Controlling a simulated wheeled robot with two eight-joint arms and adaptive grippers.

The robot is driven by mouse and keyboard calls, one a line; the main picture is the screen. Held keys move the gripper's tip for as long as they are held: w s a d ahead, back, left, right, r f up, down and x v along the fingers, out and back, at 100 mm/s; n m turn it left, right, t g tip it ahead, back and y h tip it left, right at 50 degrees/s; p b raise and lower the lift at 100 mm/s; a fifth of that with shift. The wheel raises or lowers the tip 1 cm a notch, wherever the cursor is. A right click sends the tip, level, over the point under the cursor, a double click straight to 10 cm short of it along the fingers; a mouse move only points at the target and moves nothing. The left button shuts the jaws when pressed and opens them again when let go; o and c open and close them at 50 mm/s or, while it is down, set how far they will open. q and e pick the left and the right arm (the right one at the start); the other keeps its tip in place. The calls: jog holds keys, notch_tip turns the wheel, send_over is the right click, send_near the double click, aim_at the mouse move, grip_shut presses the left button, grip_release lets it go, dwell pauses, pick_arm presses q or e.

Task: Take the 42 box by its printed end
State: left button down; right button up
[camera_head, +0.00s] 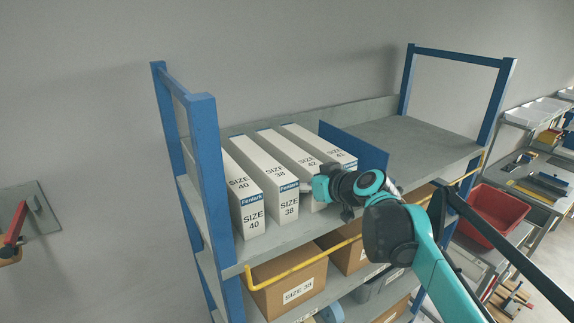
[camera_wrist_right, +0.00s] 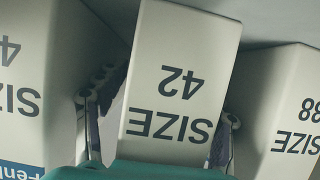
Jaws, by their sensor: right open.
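The white 42 box (camera_head: 293,145) lies on the top shelf between the 38 box (camera_head: 270,156) and another white box marked 41 (camera_head: 322,139). In the head view my right gripper (camera_head: 308,190) is at its front end and hides most of that end. In the right wrist view the printed end of the 42 box (camera_wrist_right: 175,75) appears upside down, in the middle. My right gripper (camera_wrist_right: 162,110) is open, one finger on each side of this end, in the gaps to the neighbouring boxes. Whether the fingers touch it I cannot tell. My left gripper is not in view.
The 40 box (camera_head: 238,190) stands at the left end by the blue post (camera_head: 208,165). A blue divider (camera_head: 355,150) stands right of the boxes, with bare shelf (camera_head: 415,140) beyond. A yellow rail (camera_head: 300,262) runs along the front, above cardboard boxes (camera_head: 285,285).

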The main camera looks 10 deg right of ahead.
jog(key=shift+s+r, duration=0.1)
jog(key=shift+s, duration=0.25)
jog(key=c, duration=1.4)
jog(key=shift+o, duration=0.2)
